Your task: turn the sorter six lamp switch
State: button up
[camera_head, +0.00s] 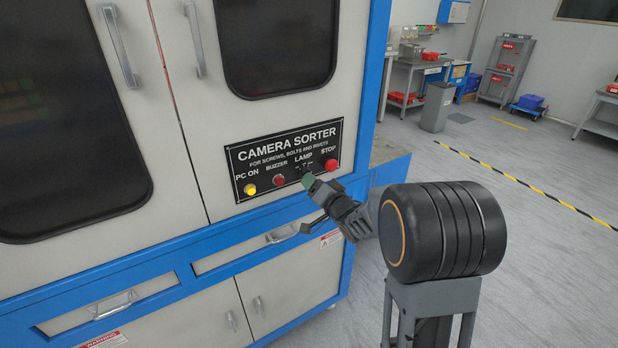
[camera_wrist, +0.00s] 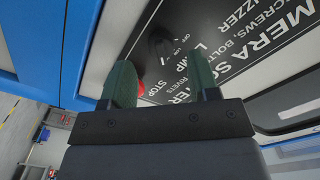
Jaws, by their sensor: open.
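The sorter's black control panel (camera_head: 285,140) carries a yellow PC ON button (camera_head: 250,190), a red BUZZER light (camera_head: 279,180), the LAMP switch and a red STOP button (camera_head: 331,165). The black lamp switch (camera_wrist: 161,45) shows in the wrist view by the OFF and ON marks, beyond the fingertips and roughly between them. In the head view my gripper (camera_head: 310,182) is in front of the LAMP position and mostly hides the switch. My gripper's green fingers (camera_wrist: 162,62) are open with nothing between them. The left finger partly covers the red STOP button (camera_wrist: 142,89).
The white and blue sorter cabinet (camera_head: 180,235) fills the left, with door handles (camera_head: 118,48) and drawer handles (camera_head: 282,235) standing out. A grey bin (camera_head: 436,107) and workbenches are at the back right. The floor to the right is open.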

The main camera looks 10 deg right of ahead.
jog(key=shift+x, duration=1.95)
jog(key=shift+c, duration=0.3)
jog(key=c, duration=0.8)
jog(key=shift+w+d+n+b, duration=0.1)
jog(key=shift+d+n+b, duration=0.05)
jog(key=shift+n+b, duration=2.6)
jog(key=shift+s+d+n+b, duration=0.1)
jog(key=shift+d+n+b, duration=0.05)
jog(key=shift+n+b, duration=2.6)
jog(key=shift+w+d+n+b, duration=0.15)
jog(key=shift+n+b, duration=1.85)
jog(key=shift+n, duration=1.4)
